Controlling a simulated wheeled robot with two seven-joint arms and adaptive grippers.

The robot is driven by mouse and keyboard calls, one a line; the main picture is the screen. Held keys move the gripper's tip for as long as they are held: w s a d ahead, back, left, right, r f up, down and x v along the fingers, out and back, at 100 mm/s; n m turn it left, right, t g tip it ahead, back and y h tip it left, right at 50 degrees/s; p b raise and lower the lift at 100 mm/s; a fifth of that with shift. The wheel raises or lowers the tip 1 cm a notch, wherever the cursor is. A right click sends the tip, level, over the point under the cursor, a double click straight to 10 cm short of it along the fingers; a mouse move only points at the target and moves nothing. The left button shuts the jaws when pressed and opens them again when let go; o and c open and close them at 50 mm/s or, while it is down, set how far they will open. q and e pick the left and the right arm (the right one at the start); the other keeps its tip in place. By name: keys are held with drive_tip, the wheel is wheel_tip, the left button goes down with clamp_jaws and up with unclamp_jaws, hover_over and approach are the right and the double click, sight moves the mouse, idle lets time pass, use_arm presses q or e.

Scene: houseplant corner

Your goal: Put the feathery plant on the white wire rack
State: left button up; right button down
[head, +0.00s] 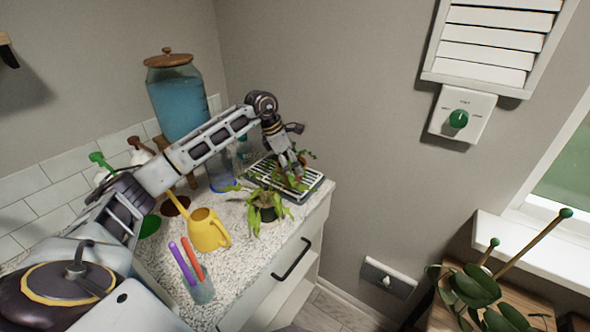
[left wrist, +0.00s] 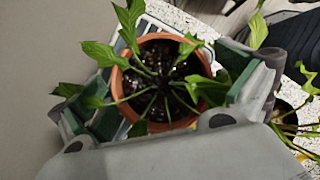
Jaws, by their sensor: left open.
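A leafy plant with pointed green leaves in a terracotta pot (left wrist: 118,84) stands on the white wire rack (head: 313,184). The rack's pale bars also show beside the pot in the left wrist view (left wrist: 124,45). In the head view this plant (head: 299,180) is partly hidden by my left gripper (head: 292,168). The gripper is open, its two fingers on opposite sides of the pot; I cannot tell whether they touch it. A second plant (head: 265,203) with long drooping leaves in a dark pot stands on the counter in front of the rack. I cannot tell which is the feathery one.
A yellow watering can (head: 208,233) and a cup with purple and red tools (head: 202,291) stand on the speckled counter (head: 253,251). A dispenser of blue liquid (head: 180,103) stands behind my arm. A broad-leaved plant (head: 478,287) is at lower right. The wall is right behind the rack.

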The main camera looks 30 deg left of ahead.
use_arm(q)
drive_tip(key=v, duration=0.7)
drive_tip(key=shift+a+r, duration=0.1)
drive_tip(key=shift+r, duration=0.1)
drive_tip(key=shift+s+a+r, duration=0.2)
drive_tip(key=shift+s+r, duration=0.05)
drive_tip(key=shift+r, duration=0.4)
use_arm(e)
drive_tip(key=shift+w, duration=0.15)
